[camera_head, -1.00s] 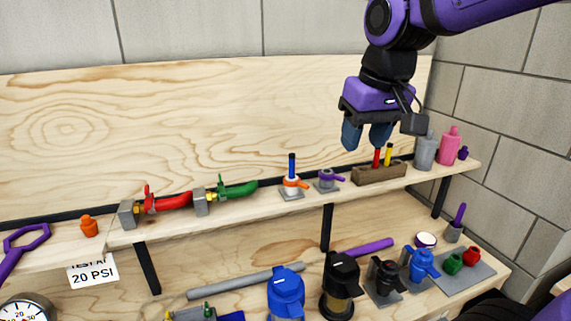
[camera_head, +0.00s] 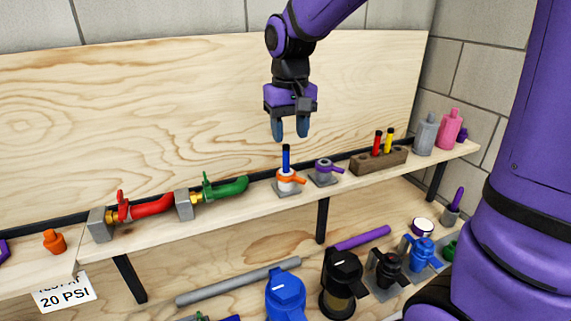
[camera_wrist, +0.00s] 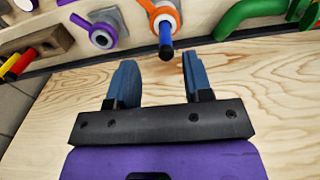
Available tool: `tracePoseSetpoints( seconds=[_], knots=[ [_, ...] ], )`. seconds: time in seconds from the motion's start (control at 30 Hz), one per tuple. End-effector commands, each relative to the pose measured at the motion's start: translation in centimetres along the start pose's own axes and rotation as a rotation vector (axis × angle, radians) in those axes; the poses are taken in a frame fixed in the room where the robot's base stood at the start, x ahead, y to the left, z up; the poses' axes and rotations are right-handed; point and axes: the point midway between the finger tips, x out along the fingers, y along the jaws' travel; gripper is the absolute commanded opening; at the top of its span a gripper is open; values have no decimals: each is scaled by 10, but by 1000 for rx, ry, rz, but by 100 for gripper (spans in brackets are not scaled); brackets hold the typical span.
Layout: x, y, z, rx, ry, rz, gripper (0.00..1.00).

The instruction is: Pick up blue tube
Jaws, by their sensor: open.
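The blue tube (camera_head: 286,158) stands upright in a white and orange holder (camera_head: 289,182) on the upper shelf. It also shows in the wrist view (camera_wrist: 165,40), its end pointing toward my gripper, with the orange ring (camera_wrist: 163,12) around its far part. My gripper (camera_head: 290,135) is open and empty, pointing down just above the tube in the head view. In the wrist view, its two blue fingers (camera_wrist: 158,72) are apart, and the tube lies beyond the fingertips, nearer the right finger. No contact with the tube shows.
A purple-handled valve (camera_head: 325,170) stands right of the holder. A wooden block (camera_head: 378,162) with red and yellow tubes is farther right. A green pipe (camera_head: 228,188) lies to the left. The wooden back panel (camera_head: 150,100) rises behind the shelf.

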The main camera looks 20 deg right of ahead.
Motion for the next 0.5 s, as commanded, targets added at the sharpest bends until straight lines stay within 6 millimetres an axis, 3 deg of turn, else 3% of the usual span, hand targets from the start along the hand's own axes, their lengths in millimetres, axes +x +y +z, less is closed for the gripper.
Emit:
tracePoseSetpoints(
  seconds=[0.23,0.5],
  knots=[
    [17,-2,-1,0,-2,0,46],
    [52,-6,-5,0,-2,0,46]
  ],
)
